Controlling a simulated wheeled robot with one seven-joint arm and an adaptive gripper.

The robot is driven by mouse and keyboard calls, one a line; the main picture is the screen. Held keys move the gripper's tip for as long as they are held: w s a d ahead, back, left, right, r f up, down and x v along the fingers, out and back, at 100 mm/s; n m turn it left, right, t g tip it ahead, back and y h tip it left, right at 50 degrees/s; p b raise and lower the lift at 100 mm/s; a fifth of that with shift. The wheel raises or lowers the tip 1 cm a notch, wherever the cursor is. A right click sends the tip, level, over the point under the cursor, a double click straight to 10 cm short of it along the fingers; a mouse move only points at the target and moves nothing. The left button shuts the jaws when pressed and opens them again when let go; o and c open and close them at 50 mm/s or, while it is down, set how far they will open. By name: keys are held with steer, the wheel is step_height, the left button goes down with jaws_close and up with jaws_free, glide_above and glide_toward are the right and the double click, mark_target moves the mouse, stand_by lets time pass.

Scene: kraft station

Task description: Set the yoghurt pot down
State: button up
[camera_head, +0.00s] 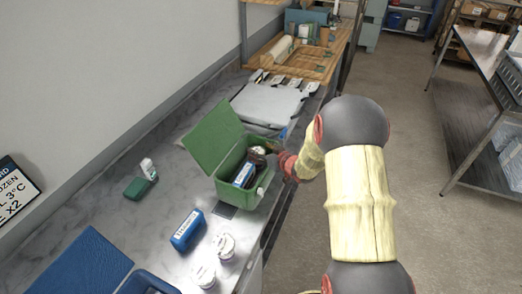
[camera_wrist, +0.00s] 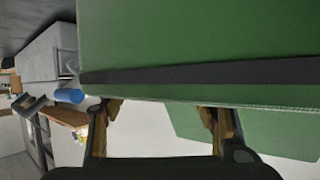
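Two white lidded pots, which look like yoghurt pots, stand on the grey worktop at the front in the head view, one pot (camera_head: 225,246) just behind the other (camera_head: 204,276). A green box (camera_head: 231,185) with its lid (camera_head: 212,137) raised stands farther back. My gripper (camera_head: 258,160) is at the box's opening, partly hidden. In the wrist view, my gripper's fingers (camera_wrist: 160,116) are apart with no pot visible between them. Green surfaces of the box (camera_wrist: 200,40) fill much of that view. A blue-and-white pack (camera_head: 243,174) is in the box.
A blue pack (camera_head: 187,230) lies near the pots. A green item (camera_head: 136,188) and a small white bottle (camera_head: 148,169) are near the wall.

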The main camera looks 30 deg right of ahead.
steer(key=shift+f, duration=0.1)
steer(key=shift+d+r+p, duration=0.1)
steer(key=shift+r+p, duration=0.3)
steer(key=shift+r, duration=0.15)
steer(key=p+v, duration=0.2)
steer(key=v, duration=1)
steer(key=s+a+r+m+g+h, duration=0.1)
steer(key=s+a+r+g+h, duration=0.1)
steer(key=r, duration=0.5)
steer(key=s+a+r+g+h, duration=0.1)
steer(key=s+a+r+h, duration=0.15)
steer(key=r, duration=0.45)
steer(key=s+a+r+g+y, duration=0.1)
steer(key=s+a+r+g, duration=0.1)
steer(key=s+a, duration=0.6)
steer(key=s+a+r+g+y, duration=0.2)
steer(key=s+a, duration=0.6)
steer(key=s, duration=0.6)
steer(key=shift+s+a+g, duration=0.25)
steer(key=shift+s+g, duration=0.05)
steer(key=shift+g, duration=0.1)
